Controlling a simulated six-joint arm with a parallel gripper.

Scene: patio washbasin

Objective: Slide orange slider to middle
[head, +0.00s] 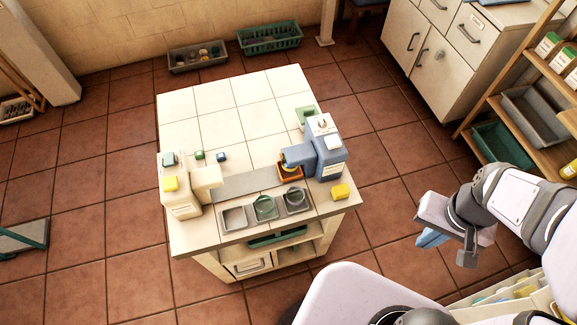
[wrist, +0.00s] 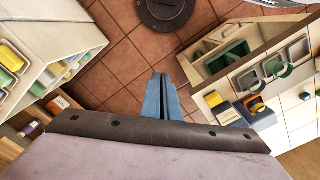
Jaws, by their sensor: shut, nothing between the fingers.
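The orange slider (head: 291,178) is at the right end of a grey strip (head: 240,184) on the tiled washbasin table, close beside the blue dispenser (head: 325,150). The dispenser's spout partly covers it. It also shows small in the wrist view (wrist: 256,105), beside the blue dispenser there. My gripper (head: 430,239) hangs to the right of the table, over the floor and well apart from the slider. Its blue fingers are together and empty; they also show in the wrist view (wrist: 160,76).
A cream dispenser (head: 180,195) stands at the strip's left end. Three small trays (head: 264,207) lie along the front edge. Yellow blocks (head: 341,191), a green block and a dark blue block lie about. A wooden shelf (head: 545,75) stands at right.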

